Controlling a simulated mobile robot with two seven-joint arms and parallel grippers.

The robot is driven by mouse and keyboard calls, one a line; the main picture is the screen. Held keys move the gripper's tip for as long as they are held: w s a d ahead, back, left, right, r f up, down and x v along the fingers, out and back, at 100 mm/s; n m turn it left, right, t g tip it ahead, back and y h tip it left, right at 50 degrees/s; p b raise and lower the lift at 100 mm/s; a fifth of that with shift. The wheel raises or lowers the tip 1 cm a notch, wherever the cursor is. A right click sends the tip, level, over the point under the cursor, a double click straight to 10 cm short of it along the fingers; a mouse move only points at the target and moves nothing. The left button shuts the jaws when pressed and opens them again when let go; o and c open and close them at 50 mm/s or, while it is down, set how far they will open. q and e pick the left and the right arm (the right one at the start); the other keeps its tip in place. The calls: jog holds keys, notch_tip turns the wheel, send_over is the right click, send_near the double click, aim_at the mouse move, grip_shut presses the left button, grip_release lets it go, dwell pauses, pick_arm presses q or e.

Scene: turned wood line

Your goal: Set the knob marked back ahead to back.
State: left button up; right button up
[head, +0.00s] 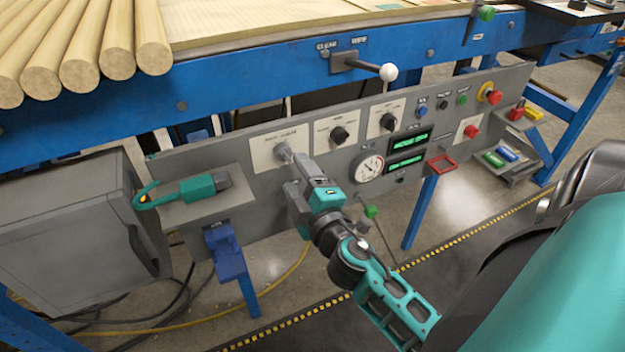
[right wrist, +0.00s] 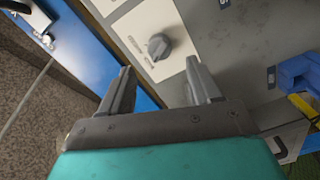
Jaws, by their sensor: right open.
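A grey knob (head: 283,151) sits on a pale label plate at the left of the control panel (head: 240,165). The lettering on its plate is too small to read. In the right wrist view the same knob (right wrist: 158,46) shows with a raised grip bar, just beyond and between my fingertips. My right gripper (head: 289,164) is in front of this knob and partly covers it. In the right wrist view the right gripper (right wrist: 159,66) is open and empty, apart from the knob. My left gripper is not in view.
Two black knobs (head: 340,134) (head: 388,121) sit to the right on similar plates. Further right are a gauge (head: 368,168), green displays (head: 409,143) and several buttons. A lever with a white ball (head: 388,72) sticks out above. A green-handled hook tool (head: 195,189) lies on a shelf at left.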

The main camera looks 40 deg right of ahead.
jog(key=b+v, duration=0.1)
jog(key=v, duration=0.5)
jog(key=shift+s+b, duration=0.2)
jog(key=shift+b, duration=0.2)
jog(key=shift+a, duration=0.1)
